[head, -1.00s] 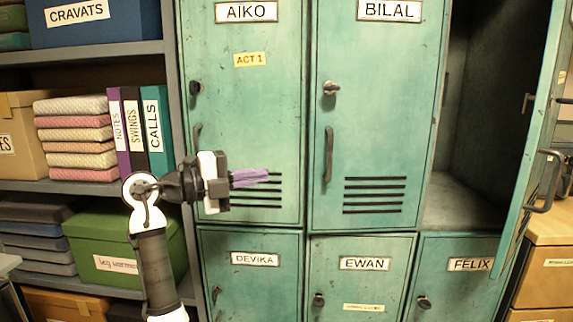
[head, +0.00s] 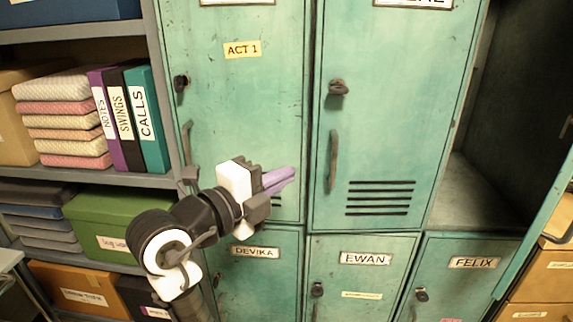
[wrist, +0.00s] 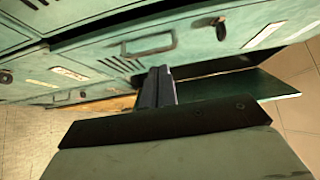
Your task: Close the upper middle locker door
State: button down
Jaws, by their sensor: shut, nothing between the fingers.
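The upper middle locker door (head: 385,140) is green, with a grey handle on its left side, a knob above it and vent slots low down. Its nameplate is cut off at the top of the head view. It looks nearly flush, but a narrow dark strip runs along its left edge, and I cannot tell whether it is fully shut. My gripper (head: 290,174) is shut and empty, in front of the lower right part of the upper left locker door, left of the middle door's handle. Its dark fingers (wrist: 158,86) show in the wrist view, apart from the locker fronts.
The upper left locker door (head: 240,110) is shut. The upper right locker (head: 480,190) stands open, its door (head: 540,215) swung outward at the right. Lower lockers, Devika, Ewan (head: 362,280) and Felix, are shut. Shelves with folded cloths and a green box (head: 115,215) are on the left.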

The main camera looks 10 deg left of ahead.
aim_at(306, 143)
jog(key=shift+w+d+p, duration=0.6)
jog(key=shift+w+d, duration=0.15)
jog(key=shift+w, duration=0.85)
jog(key=shift+w+d+p, duration=0.65)
jog(key=shift+w+d, duration=0.05)
jog(key=shift+w, duration=0.95)
jog(key=shift+w+d+p, duration=0.6)
jog(key=shift+w+d, duration=0.15)
jog(key=shift+w, duration=0.85)
jog(key=w, duration=0.1)
jog(key=b, duration=0.1)
jog(key=w+m+g+h+b, duration=0.1)
jog(key=shift+w+a+f, duration=0.2)
jog(key=shift+w+a, duration=0.05)
jog(key=shift+w, duration=0.05)
jog(key=shift+w+h, duration=0.3)
jog(key=shift+w, duration=0.05)
jog(key=shift+w+a+r, duration=0.1)
jog(key=shift+a+r, duration=0.05)
jog(key=shift+r, duration=0.3)
jog(key=shift+m, duration=0.3)
jog(key=shift+b, duration=0.35)
